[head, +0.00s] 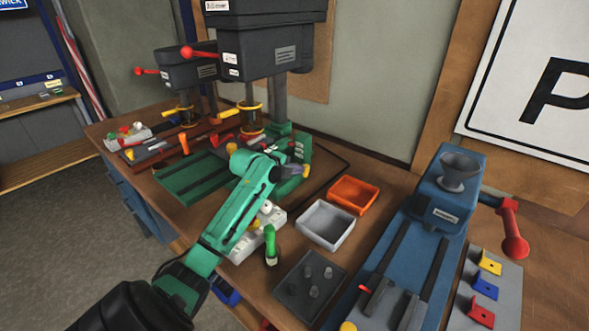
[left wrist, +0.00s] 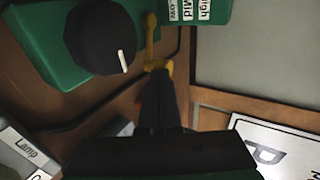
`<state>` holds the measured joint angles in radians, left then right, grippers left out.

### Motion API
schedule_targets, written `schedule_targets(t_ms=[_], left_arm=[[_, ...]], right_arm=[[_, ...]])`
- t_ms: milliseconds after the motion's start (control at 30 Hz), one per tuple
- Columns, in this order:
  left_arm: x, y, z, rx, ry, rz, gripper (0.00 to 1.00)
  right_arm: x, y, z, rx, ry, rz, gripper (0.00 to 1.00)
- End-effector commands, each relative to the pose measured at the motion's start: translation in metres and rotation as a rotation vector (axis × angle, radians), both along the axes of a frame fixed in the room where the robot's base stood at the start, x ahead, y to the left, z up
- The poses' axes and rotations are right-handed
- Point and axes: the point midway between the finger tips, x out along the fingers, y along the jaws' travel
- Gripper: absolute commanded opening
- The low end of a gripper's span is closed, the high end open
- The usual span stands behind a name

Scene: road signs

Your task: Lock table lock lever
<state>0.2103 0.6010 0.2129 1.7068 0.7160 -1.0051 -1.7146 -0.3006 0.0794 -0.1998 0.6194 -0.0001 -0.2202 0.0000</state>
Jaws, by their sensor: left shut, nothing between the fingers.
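A yellow lever (left wrist: 151,38) sticks out beside the green machine base (left wrist: 50,45) in the left wrist view; I take it to be the table lock lever. Its yellow end also shows in the head view (head: 306,171). My left gripper (left wrist: 158,74) is shut and empty, its tips right at the lever's lower end; whether they touch it I cannot tell. In the head view my left gripper (head: 293,171) is beside the base of the nearer drill press (head: 270,45). My right gripper is not in view.
A black dial (left wrist: 100,38) and a High/Mid/Low label (left wrist: 195,8) are close to the lever. In the head view, an orange tray (head: 353,194), a grey tray (head: 326,224) and a blue machine (head: 445,200) stand to the right. A green-handled tool (head: 270,243) is below my arm.

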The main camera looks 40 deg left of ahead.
Motion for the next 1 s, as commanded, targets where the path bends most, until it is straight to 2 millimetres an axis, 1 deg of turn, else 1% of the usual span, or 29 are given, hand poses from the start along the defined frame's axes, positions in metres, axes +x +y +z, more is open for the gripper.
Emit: schedule_targets(t_ms=[167, 333, 500, 800, 1000], left_arm=[[0.003, -0.004, 0.001, 0.000, 0.001, 0.048, 0.00], [0.010, -0.010, 0.002, -0.001, 0.001, 0.142, 0.00], [0.019, -0.014, 0.003, 0.002, 0.001, 0.142, 0.00], [0.036, -0.021, 0.001, 0.000, 0.000, 0.143, 0.00], [0.036, -0.021, 0.000, -0.001, 0.000, 0.142, 0.00]], right_arm=[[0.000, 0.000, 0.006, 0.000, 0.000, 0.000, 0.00], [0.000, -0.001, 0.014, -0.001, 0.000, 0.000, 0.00], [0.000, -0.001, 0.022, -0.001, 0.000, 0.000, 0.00], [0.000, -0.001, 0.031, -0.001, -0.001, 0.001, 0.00], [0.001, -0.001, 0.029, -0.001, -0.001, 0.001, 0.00]])
